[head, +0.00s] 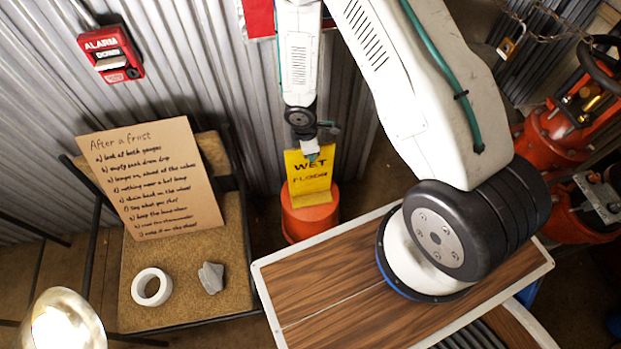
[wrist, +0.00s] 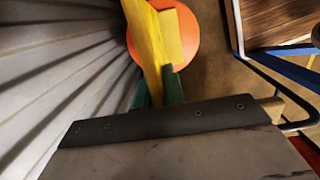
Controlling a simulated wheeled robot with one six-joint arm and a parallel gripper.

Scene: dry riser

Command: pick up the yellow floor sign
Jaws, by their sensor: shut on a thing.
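The yellow floor sign (head: 309,178) with "WET FLOOR" lettering stands over an orange round object (head: 310,217) by the corrugated wall. In the wrist view the sign (wrist: 158,45) rises from between the green fingertips, with the orange disc-like top (wrist: 190,45) behind it. My gripper (head: 312,155) reaches down to the sign's upper edge. In the wrist view my gripper (wrist: 160,90) is shut on the sign. I cannot tell whether the sign's base touches the orange object.
A chair seat (head: 180,302) at left holds a cardboard note (head: 150,180), a white tape roll (head: 151,287) and a grey lump (head: 211,278). A red alarm box (head: 110,54) is on the wall. Red valves (head: 565,130) stand at right.

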